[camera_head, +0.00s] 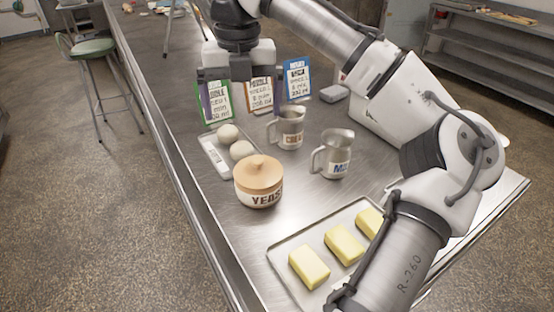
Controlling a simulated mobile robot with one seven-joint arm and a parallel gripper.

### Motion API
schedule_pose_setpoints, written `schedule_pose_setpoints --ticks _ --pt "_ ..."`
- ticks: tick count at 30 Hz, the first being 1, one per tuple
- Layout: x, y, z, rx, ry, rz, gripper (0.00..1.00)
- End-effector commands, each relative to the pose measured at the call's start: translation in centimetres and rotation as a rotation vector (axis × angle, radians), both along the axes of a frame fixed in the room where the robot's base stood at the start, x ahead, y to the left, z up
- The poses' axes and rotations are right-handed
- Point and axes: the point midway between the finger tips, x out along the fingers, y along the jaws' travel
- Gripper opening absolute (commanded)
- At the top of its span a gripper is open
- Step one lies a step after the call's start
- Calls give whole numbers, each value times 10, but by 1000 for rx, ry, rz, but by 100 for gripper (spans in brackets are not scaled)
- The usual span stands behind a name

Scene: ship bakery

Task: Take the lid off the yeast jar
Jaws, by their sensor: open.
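The yeast jar (259,197) stands upright on the metal counter, a cream pot with dark "YEAST" lettering. Its tan wooden lid (259,174) with a round knob sits on top of it. My gripper (240,103) is open and empty, above the counter and farther back than the jar. Its two dark fingers point down in front of the recipe cards, apart from the lid. My arm reaches in from the right side.
A tray with pale dough balls (241,150) lies just behind the jar. Two metal jugs (289,131) (334,157) stand to its right and behind. A tray of butter blocks (344,244) lies in front. Recipe cards (298,80) stand behind. The counter's left edge is close.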

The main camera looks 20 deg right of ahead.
Motion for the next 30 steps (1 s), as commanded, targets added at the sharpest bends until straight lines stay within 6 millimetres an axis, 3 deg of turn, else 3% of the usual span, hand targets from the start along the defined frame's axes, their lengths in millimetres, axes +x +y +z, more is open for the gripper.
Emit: schedule_pose_setpoints --ticks 5,18,25,30 --pt "-6 -8 -1 -8 26 6 100" --pt "-7 -9 -73 -9 26 5 100" --pt "-7 -10 -88 -10 27 4 100" --pt "-8 -15 -110 -12 27 3 100"
